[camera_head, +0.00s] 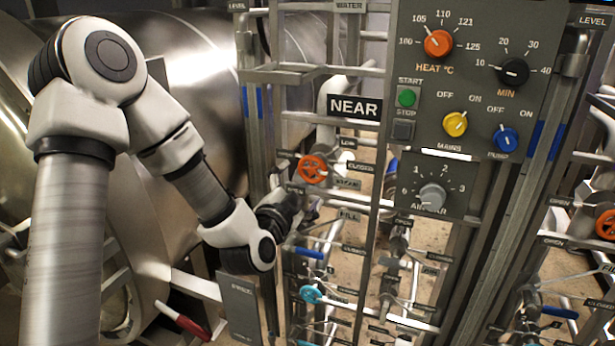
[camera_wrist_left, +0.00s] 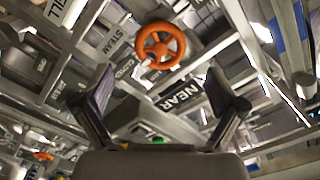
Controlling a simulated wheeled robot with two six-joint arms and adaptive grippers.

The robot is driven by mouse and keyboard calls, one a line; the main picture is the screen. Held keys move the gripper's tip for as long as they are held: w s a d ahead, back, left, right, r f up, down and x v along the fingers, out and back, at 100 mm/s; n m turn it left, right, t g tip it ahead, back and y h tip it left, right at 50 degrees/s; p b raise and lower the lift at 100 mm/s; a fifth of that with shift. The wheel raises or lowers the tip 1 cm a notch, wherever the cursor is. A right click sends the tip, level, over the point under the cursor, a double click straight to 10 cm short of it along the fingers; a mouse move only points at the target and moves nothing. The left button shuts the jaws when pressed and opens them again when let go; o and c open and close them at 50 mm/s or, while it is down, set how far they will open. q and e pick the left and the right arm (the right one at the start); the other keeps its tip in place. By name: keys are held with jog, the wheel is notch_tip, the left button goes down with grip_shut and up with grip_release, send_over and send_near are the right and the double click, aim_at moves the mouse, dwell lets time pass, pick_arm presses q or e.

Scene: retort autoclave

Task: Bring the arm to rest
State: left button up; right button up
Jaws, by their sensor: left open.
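My left arm comes in from the left in the head view and bends down toward the pipe rack. My left gripper (camera_head: 295,207) is beside the rack, just below the orange steam handwheel (camera_head: 312,169), and is partly hidden by its own wrist. In the left wrist view the left gripper (camera_wrist_left: 160,105) has its two fingers wide apart with nothing between them. The orange handwheel (camera_wrist_left: 160,45) shows beyond the fingertips, apart from them. My right gripper is in neither view.
A control panel (camera_head: 475,120) with knobs stands at upper right. A cyan handwheel (camera_head: 311,294) and a blue lever (camera_head: 309,253) sit below the gripper. A red-handled lever (camera_head: 190,326) sticks out at lower left. The large steel vessel (camera_head: 205,50) is behind my arm.

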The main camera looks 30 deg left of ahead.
pick_arm(q)
jog(key=shift+s, duration=0.2)
dwell(0.3)
jog(key=s+d+f+m+g+h, duration=0.1)
jog(key=s+d+f+g, duration=0.1)
jog(key=f, duration=0.7)
jog(key=s+d+f+m+g+h, duration=0.1)
jog(key=s+d+f+g, duration=0.2)
jog(key=f, duration=0.6)
jog(key=s+d+f+m+g+h, duration=0.1)
jog(key=s+d+f+g, duration=0.1)
jog(key=f, duration=0.8)
jog(key=s+d+f+n+g, duration=0.1)
jog(key=s+f+n+g, duration=0.2)
jog(key=s, duration=0.4)
jog(key=s+d+f+n+g+h, duration=0.1)
jog(key=s+d+f+n+g, duration=0.1)
jog(key=s+f, duration=0.4)
jog(key=s+d+f+n+g, duration=0.2)
jog(key=s+f+g, duration=0.3)
jog(key=s, duration=0.4)
jog(key=shift+s+f+n, duration=0.2)
jog(key=shift+s+n, duration=0.05)
jog(key=shift+n, duration=0.55)
